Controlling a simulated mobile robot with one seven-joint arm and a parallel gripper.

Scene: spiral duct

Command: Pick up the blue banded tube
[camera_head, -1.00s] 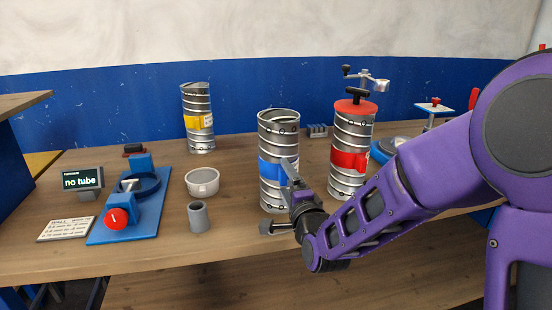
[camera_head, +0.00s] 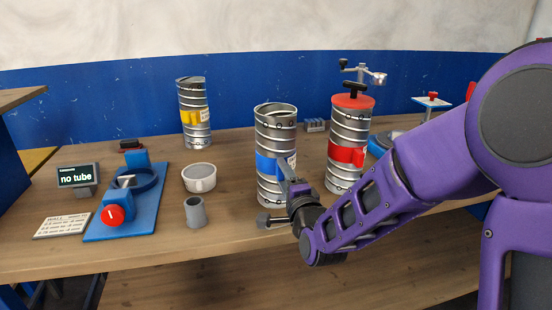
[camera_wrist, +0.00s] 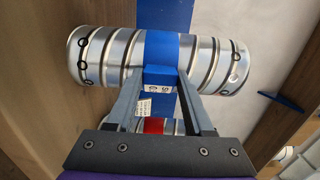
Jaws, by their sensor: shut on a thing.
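The blue banded tube (camera_head: 275,130) is a ribbed silver metal duct with an open top and a blue band around its middle. It stands upright near the front of the bench, apparently resting on it. My gripper (camera_head: 286,172) reaches it from the front right. In the wrist view the tube (camera_wrist: 105,58) lies across the picture, and my gripper (camera_wrist: 160,80) is shut on the blue block (camera_wrist: 160,73) that sticks out from the band. The far side of the tube is hidden.
A red-banded tube (camera_head: 346,128) with a red lid stands close behind on the right. A yellow-banded tube (camera_head: 194,125) stands back left. A white cup (camera_head: 199,178), a grey cup (camera_head: 195,212) and a blue fixture (camera_head: 125,215) are to the left. The display (camera_head: 77,177) reads "no tube".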

